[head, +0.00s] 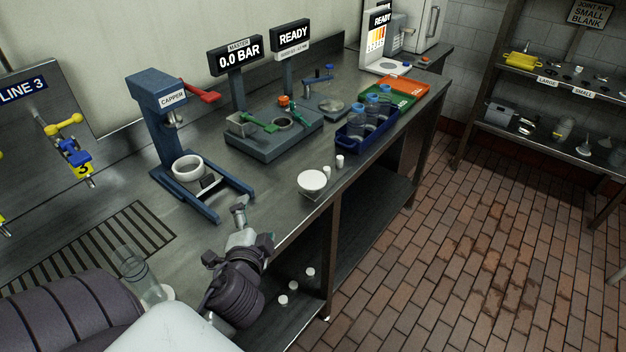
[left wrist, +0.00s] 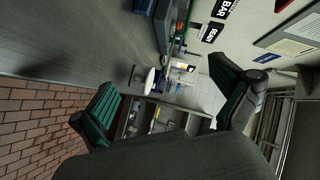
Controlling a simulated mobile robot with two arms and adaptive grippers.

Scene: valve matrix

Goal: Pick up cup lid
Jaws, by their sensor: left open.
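No piece is clearly marked as the cup lid. Small white caps stand on the bench, one of them (head: 340,160) near the front edge. A white round dish-like piece (head: 312,181) sits nearer, by the same edge. A white round piece also shows in the left wrist view (left wrist: 149,80), between the fingers but well beyond them. My left gripper (head: 239,206) is over the bench front, left of the dish-like piece and apart from it. Its green-padded fingers are spread and empty in the left wrist view (left wrist: 168,103). My right gripper is out of view.
The blue capper (head: 155,115) with a white ring (head: 187,167) stands behind my left gripper. A blue crate (head: 366,130) holds clear cups further right. A clear cylinder (head: 138,270) stands at lower left. More white caps (head: 310,271) lie on the lower shelf.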

